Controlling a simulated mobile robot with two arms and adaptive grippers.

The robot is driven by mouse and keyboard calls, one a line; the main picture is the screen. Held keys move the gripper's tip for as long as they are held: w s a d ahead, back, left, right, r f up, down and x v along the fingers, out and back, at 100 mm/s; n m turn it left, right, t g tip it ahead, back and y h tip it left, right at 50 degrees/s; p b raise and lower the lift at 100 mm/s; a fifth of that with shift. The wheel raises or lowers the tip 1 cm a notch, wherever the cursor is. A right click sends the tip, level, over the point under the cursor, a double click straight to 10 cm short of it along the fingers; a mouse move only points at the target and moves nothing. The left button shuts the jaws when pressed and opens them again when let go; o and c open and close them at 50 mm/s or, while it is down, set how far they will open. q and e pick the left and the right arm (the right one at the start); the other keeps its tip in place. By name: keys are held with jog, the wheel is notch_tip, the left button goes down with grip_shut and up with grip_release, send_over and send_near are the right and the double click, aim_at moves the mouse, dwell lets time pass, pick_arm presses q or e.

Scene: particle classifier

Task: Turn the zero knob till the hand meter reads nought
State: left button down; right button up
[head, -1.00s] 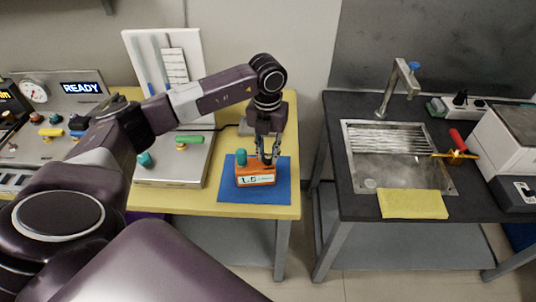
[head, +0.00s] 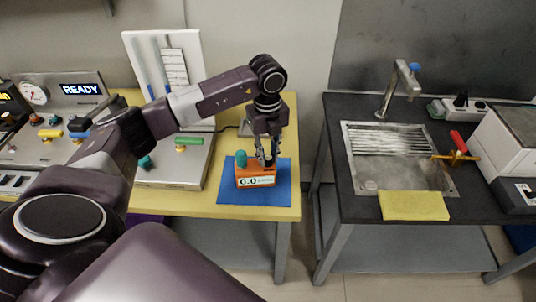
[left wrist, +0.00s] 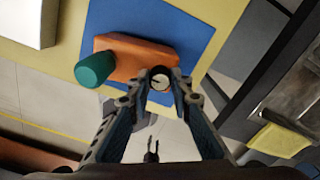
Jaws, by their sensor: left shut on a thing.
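The orange hand meter (head: 255,176) sits on a blue mat (head: 227,191) on the yellow bench. Its front display (head: 260,182) reads 0.0. A teal knob (head: 241,158) stands on its left end; it also shows in the left wrist view (left wrist: 95,70). My left gripper (head: 267,161) reaches down over the right end of the meter. In the left wrist view my left gripper (left wrist: 160,80) has its fingertips on either side of a small round knob (left wrist: 160,82) with a dark line on its pale top. It is shut on this zero knob. My right gripper is out of view.
Further left is a console with a READY display (head: 81,89). Across a gap on the right is a dark bench with a sink (head: 395,178) and a yellow cloth (head: 414,205).

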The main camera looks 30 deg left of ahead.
aim_at(268, 157)
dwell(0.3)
pick_arm(q)
jog(key=c, duration=1.7)
grip_release()
jog(key=shift+c, duration=0.2)
notch_tip(268, 157, up, 12)
